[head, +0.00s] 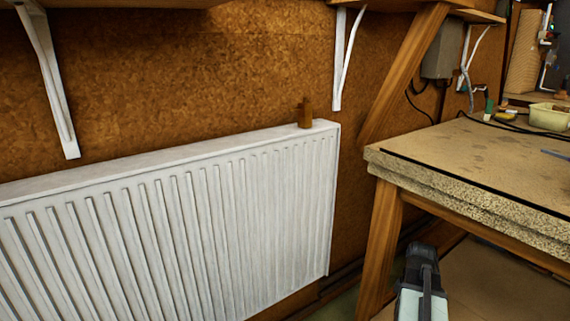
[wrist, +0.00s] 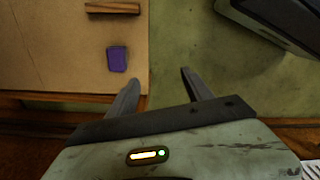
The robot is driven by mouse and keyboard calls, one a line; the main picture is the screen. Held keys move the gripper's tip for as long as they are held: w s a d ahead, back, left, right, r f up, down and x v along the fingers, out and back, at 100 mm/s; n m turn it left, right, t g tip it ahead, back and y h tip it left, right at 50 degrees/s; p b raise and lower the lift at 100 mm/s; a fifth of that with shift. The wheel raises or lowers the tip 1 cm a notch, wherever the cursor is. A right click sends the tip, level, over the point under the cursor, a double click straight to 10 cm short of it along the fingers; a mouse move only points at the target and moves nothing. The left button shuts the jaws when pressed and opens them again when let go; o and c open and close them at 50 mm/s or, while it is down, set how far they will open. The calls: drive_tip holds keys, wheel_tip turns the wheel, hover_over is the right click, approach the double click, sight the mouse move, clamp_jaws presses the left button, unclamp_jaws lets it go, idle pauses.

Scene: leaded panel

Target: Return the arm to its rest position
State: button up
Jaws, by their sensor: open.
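My gripper (wrist: 158,78) shows in the wrist view with its two dark fingers apart and nothing between them. In the head view a dark end part of my arm (head: 422,262) shows at the lower right, below the workbench edge and to the right of the radiator. Whether its fingers show there is too small to tell. No object is in my grasp.
A white radiator (head: 180,225) stands along the wall with a small brown block (head: 304,113) on top. A workbench (head: 480,170) is at the right. The wrist view shows a purple block (wrist: 117,59) on a tan surface, and a dark box (wrist: 270,25).

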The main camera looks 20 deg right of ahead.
drive_tip(key=w+a+r+m+p, duration=0.2)
drive_tip(key=w+a, duration=0.1)
drive_tip(key=a, duration=0.9)
drive_tip(key=w+a+r+m+p, duration=0.15)
drive_tip(key=w+a, duration=0.25)
drive_tip(key=a, duration=0.9)
drive_tip(key=w+a+r+m+p, duration=0.2)
drive_tip(key=w+a, duration=0.1)
drive_tip(key=a, duration=0.9)
wheel_tip(320, 180, up, 39)
drive_tip(key=m+p, duration=0.1)
drive_tip(key=p, duration=3.7)
drive_tip(key=shift+a+f, duration=0.2)
drive_tip(key=shift+a, duration=0.15)
